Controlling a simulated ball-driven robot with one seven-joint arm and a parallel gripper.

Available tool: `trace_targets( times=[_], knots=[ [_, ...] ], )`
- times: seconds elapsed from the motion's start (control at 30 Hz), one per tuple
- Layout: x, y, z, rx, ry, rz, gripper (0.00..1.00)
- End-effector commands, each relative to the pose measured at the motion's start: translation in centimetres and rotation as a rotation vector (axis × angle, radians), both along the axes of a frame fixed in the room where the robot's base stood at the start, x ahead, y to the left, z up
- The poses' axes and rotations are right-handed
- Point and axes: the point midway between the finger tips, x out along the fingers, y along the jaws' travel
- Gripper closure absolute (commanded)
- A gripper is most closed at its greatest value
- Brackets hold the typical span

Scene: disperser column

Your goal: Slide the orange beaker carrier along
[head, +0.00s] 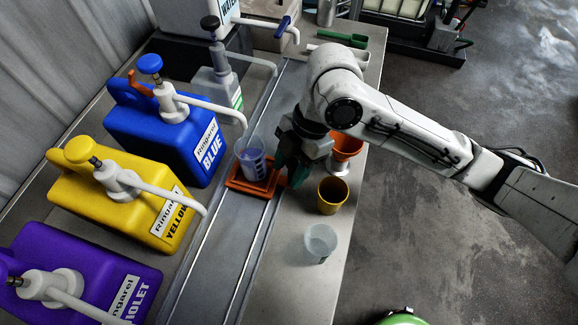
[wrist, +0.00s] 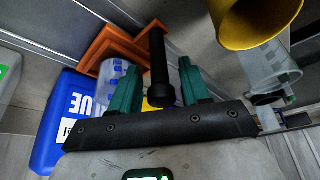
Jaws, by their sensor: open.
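The orange beaker carrier (head: 238,184) sits on the metal rail track (head: 222,250), in front of the blue canister's spout. A clear graduated beaker (head: 252,162) stands in it. In the wrist view the carrier (wrist: 108,42) is at the upper left, with the beaker (wrist: 112,74) partly hidden behind a green finger. A black upright handle (wrist: 158,62) rises beside the carrier. My gripper (head: 288,180) is at the carrier's right side. In the wrist view my gripper (wrist: 160,72) is open, with its green fingers on either side of the handle. Contact cannot be told.
Blue (head: 165,135), yellow (head: 120,200) and violet (head: 85,275) pump canisters line the track's left, their spouts reaching towards it. A yellow cup (head: 332,195), a clear beaker (head: 320,243) and an orange funnel (head: 347,147) stand on the right-hand bench strip. The near track is clear.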

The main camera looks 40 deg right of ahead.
Motion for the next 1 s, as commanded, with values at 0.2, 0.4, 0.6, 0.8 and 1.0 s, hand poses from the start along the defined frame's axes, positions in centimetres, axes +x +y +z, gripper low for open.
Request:
trace_targets(
  times=[0.2,0.4,0.6,0.8,1.0],
  knots=[
    [-0.01,0.33,-0.92,-0.001,-0.001,-0.001,0.54],
    [-0.01,0.34,-0.93,-0.001,-0.001,0.0,0.54],
    [-0.01,0.35,-0.92,-0.001,0.0,0.0,0.71],
    [-0.01,0.35,-0.9,-0.001,0.0,0.0,0.9],
    [-0.01,0.35,-0.89,-0.001,-0.001,0.0,1.0]
  ],
)
